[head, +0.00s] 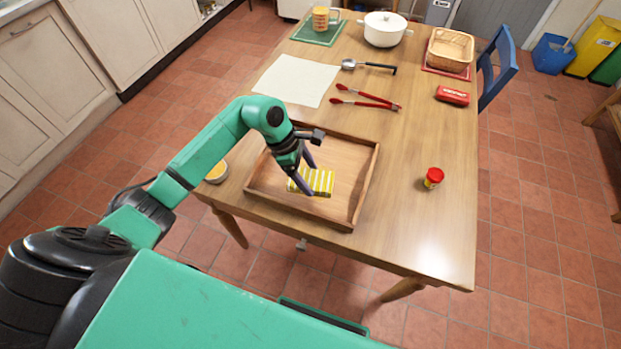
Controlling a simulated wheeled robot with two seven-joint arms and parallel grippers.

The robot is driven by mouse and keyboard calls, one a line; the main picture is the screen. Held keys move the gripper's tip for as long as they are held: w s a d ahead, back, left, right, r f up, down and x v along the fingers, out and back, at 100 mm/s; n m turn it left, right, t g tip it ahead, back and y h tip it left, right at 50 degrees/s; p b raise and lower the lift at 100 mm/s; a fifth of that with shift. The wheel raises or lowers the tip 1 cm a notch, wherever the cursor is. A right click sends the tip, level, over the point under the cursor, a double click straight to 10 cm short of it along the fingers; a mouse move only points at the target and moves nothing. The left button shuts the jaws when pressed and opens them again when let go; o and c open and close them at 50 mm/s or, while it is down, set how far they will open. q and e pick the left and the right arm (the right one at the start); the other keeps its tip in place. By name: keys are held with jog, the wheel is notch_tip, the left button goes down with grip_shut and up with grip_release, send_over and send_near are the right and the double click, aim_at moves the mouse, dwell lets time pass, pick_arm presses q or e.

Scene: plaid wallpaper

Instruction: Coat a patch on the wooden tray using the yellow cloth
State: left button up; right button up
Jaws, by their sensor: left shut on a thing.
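The wooden tray (349,205) lies on the near left part of the table. The yellow cloth (318,182), striped with white, is in the middle of the tray, low over or on its floor; I cannot tell which. My left gripper (306,176) reaches down into the tray and is shut on the cloth. No coated patch can be made out on the tray floor. My right gripper is not in view.
A yellow-topped round container (217,172) stands left of the tray. A red-lidded jar (433,178) is to the right. Red tongs (366,98), a ladle (368,66), a white sheet (296,80), a red case (453,95), a pot (384,30) and a basket (451,49) lie farther back. The table's right front is clear.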

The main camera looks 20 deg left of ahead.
pick_arm(q)
jog(key=shift+r, duration=0.55)
dwell(0.4)
